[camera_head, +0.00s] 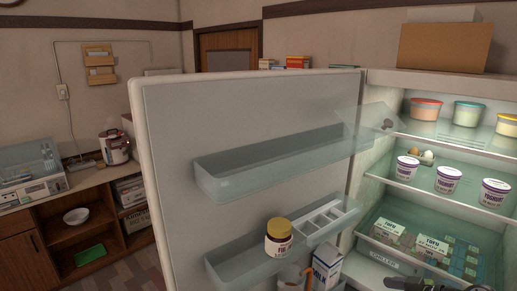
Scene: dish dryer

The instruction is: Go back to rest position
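My gripper (425,284) seems to be the dark shape at the bottom right edge of the head view, in front of the lower part of the open fridge (440,78). Most of it is cut off by the frame, and its fingers cannot be made out clearly. I cannot tell whether it is open or shut, or whether it holds anything. The fridge door (240,110) stands wide open to the left of the shelves.
The door bins hold a yellow-lidded jar (278,239) and a carton (326,268). Fridge shelves hold yogurt cups (447,180), tubs (425,110) and tofu packs (388,231). A dish dryer (32,190) and rice cooker (114,148) stand on the left counter.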

